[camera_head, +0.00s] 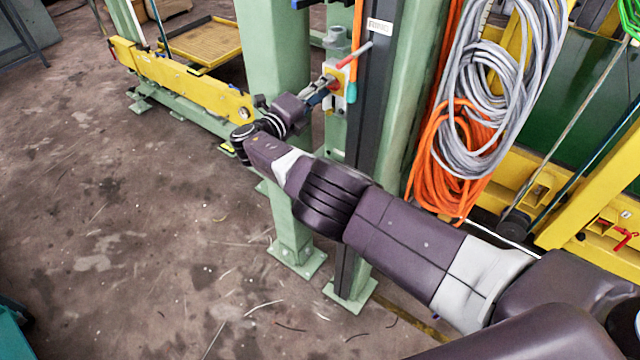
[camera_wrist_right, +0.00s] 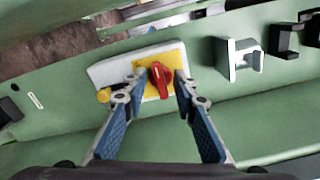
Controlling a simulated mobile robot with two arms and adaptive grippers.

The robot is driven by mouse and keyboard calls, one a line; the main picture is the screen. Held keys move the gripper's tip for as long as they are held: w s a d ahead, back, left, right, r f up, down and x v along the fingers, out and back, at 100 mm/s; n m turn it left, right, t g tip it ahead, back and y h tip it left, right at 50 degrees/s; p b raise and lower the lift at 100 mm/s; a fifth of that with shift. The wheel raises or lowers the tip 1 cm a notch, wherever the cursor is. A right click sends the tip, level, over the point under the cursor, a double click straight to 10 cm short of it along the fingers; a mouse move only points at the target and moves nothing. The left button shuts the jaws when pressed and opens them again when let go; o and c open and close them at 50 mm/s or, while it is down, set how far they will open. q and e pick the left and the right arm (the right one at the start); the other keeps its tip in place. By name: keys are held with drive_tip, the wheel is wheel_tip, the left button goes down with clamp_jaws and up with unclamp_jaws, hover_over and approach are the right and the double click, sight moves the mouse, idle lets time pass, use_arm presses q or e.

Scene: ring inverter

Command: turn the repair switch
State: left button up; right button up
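The repair switch has a red knob (camera_wrist_right: 161,76) on a yellow plate (camera_wrist_right: 149,57), mounted on a pale box (camera_wrist_right: 109,69) on a green post. In the head view the switch box (camera_head: 342,76) is small and partly covered by my right gripper (camera_head: 322,88). In the right wrist view my right gripper (camera_wrist_right: 160,84) is open, with one blue-padded finger on each side of the knob. Narrow gaps seem to show between fingertips and knob; contact is hard to tell. My left gripper is not in view.
A grey bracket (camera_wrist_right: 240,58) and black blocks (camera_wrist_right: 285,40) sit right of the switch in the wrist view. Grey cable coils (camera_head: 470,70) and orange cable (camera_head: 455,165) hang right of the post. Open floor (camera_head: 130,220) lies at left.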

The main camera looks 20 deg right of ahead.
drive_tip(key=s+a+m+b, duration=0.5)
drive_tip(key=a+m, duration=0.1)
drive_tip(key=m, duration=0.8)
drive_tip(key=s+d+f+m+g+y, duration=0.1)
drive_tip(key=s+f+y, duration=0.1)
drive_tip(key=f, duration=1.2)
drive_tip(key=s+d+f+m+g+y, duration=0.1)
drive_tip(key=s+f+y, duration=0.2)
drive_tip(key=f, duration=1.2)
drive_tip(key=shift+d+f+g+y+b, duration=0.2)
drive_tip(key=shift+g+y+b, duration=0.1)
drive_tip(key=shift+b, duration=0.15)
drive_tip(key=shift+s, duration=0.1)
